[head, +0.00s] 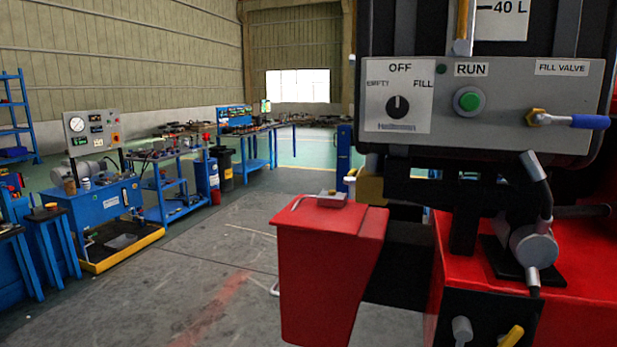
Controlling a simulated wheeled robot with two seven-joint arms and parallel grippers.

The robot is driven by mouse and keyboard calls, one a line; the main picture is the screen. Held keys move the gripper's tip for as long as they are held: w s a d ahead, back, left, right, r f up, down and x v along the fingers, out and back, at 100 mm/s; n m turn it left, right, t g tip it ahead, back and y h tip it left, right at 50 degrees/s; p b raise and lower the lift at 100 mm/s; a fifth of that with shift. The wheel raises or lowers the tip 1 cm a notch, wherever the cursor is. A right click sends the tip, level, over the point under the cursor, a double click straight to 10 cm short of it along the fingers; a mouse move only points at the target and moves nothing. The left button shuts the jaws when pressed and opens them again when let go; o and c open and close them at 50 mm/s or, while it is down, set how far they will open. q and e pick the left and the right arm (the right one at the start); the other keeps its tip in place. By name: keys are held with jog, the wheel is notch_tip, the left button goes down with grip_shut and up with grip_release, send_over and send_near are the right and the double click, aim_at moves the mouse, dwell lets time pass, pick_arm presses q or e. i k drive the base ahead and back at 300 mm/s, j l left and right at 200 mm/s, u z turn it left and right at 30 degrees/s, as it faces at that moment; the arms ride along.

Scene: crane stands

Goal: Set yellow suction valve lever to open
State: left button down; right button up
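A yellow lever (512,337) shows at the bottom edge of the head view, on the dark front face of the red machine (583,325) at the right. Only its upper part is in the picture, and it slants up to the right. Its lower end and any marking beside it are cut off, so I cannot tell its setting. A grey metal knob or fitting (462,330) sits just left of it. Neither of my grippers is in view.
Above is a grey control panel (440,130) with a black selector knob (398,107), a green button (469,101) and a blue-handled fill valve (588,121). A grey pump with a black handle (537,180) sits below. A red box (330,270) stands left.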

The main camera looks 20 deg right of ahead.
aim_at(351, 177)
jog(key=i+j, duration=0.25)
jog(key=i+j+z, duration=0.1)
jog(key=j, duration=0.35)
jog(key=i+j, duration=0.35)
jog(key=i+j+z, duration=0.1)
jog(key=j, duration=0.3)
jog(key=i+z, duration=0.1)
jog(key=i, duration=0.6)
jog(key=i+j+z, duration=0.15)
jog(key=i, duration=0.5)
jog(key=i+j+z, duration=0.1)
jog(key=i, duration=0.6)
jog(key=i+l+z, duration=0.1)
jog(key=i+z, duration=0.8)
jog(key=i+j+z, duration=0.2)
jog(key=i+z, duration=0.2)
jog(key=i+j+z, duration=0.25)
jog(key=z, duration=0.2)
jog(key=i, duration=0.05)
